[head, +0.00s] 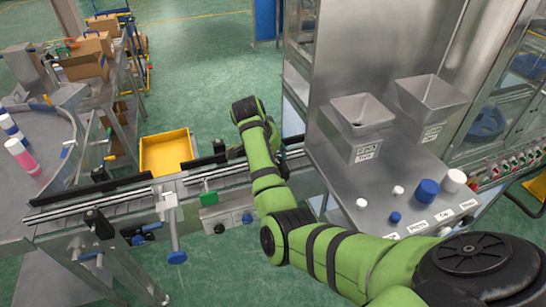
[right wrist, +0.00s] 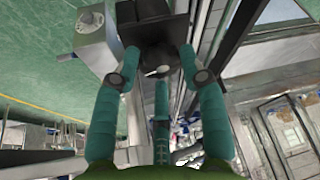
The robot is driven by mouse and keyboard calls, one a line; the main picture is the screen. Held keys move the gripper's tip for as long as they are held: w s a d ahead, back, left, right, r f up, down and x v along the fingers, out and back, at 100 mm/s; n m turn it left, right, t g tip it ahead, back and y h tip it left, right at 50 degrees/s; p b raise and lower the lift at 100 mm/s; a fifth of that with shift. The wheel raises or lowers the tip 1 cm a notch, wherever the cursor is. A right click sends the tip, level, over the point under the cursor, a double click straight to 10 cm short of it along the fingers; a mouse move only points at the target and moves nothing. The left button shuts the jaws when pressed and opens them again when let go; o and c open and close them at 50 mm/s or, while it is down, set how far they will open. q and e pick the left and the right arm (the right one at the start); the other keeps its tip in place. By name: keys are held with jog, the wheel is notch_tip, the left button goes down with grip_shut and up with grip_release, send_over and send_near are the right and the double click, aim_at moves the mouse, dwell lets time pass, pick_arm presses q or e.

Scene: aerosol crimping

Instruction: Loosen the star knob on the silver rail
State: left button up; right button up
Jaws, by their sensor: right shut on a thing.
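My right arm (head: 265,165) reaches in from the right over the conveyor and hides part of the silver rail (head: 125,199). In the right wrist view my right gripper (right wrist: 160,62) has its teal fingers closed around a dark knob-like part (right wrist: 155,30), with two fingers at its sides and one below. The star shape cannot be made out, as the part is dark and partly covered. In the head view the arm hides the grip. My left gripper is in neither view.
A yellow bin (head: 166,152) stands behind the conveyor. A steel bench (head: 385,190) with two hoppers and blue and white caps is at the right. A grey box (right wrist: 98,38) sits close to the fingers in the right wrist view.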

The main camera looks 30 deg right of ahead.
jog(key=n, duration=0.2)
jog(key=n+t, duration=0.1)
jog(key=shift+s+d+n+t+y, duration=0.15)
jog(key=shift+n+t+y, duration=0.15)
jog(key=shift+n, duration=0.1)
jog(key=n+t+y, duration=0.1)
jog(key=n, duration=0.2)
jog(key=shift+s+d+n, duration=0.1)
jog(key=shift+d+n, duration=0.05)
jog(key=shift+n, duration=0.15)
jog(key=n+y, duration=0.1)
jog(key=n, duration=0.3)
jog(key=shift+d+t, duration=0.15)
jog(key=shift+t, duration=0.25)
jog(key=shift+n+y, duration=0.8)
jog(key=shift+n, duration=0.8)
jog(key=o, duration=1.1)
jog(key=v, duration=0.7)
jog(key=shift+r, duration=0.2)
jog(key=shift+s, duration=0.1)
